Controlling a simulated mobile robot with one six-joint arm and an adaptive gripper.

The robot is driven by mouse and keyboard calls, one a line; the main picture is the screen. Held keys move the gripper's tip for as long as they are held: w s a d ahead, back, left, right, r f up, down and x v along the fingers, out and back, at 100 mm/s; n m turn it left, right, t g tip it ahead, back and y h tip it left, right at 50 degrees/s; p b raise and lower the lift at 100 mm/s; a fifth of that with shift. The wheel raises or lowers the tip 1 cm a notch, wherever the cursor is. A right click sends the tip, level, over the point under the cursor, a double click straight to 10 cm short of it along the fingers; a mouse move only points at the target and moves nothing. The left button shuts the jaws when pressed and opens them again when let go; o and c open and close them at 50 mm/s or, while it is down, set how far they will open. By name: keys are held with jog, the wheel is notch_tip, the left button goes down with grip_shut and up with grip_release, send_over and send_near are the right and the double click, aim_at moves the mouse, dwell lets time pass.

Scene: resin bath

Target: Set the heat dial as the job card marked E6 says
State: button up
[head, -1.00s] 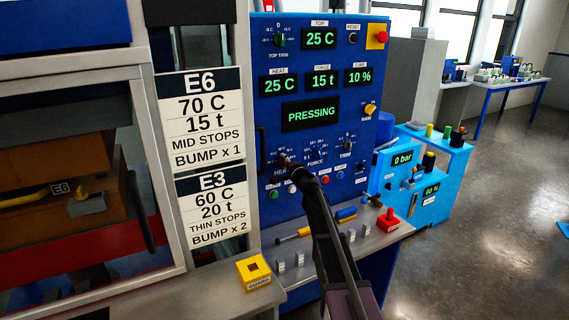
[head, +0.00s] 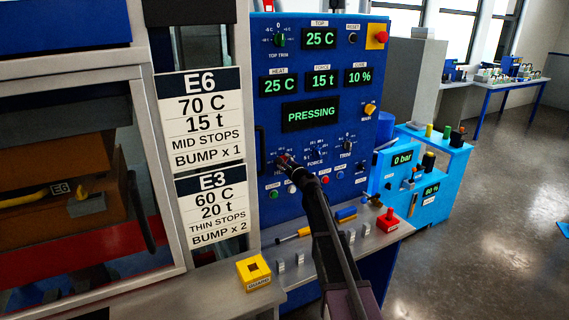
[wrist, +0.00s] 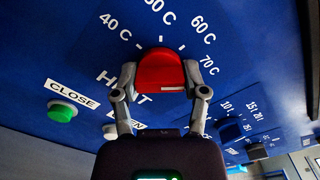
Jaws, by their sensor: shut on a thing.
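The job card E6 (head: 200,118) hangs left of the blue control panel in the head view and reads 70 C, 15 t, MID STOPS, BUMP x 1. The red heat dial (wrist: 160,72) is in the middle of the wrist view, under an arc of marks from 40 C to 70 C. My gripper (head: 286,162) is shut on the dial, one finger on each side. I cannot tell clearly which mark the dial points to. The heat display (head: 279,85) reads 25 C.
Below the E6 card hangs an E3 card (head: 211,208) reading 60 C, 20 t. The main display (head: 310,115) reads PRESSING. A green CLOSE button (wrist: 62,111) is left of the dial, and the force dial (wrist: 229,130) is right. A yellow guard block (head: 253,272) stands on the ledge.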

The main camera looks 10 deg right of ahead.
jog(key=shift+w+m, duration=0.1)
jog(key=shift+m, duration=0.4)
jog(key=o, duration=1.2)
jog(key=shift+c, duration=0.2)
jog(key=v, duration=1.2)
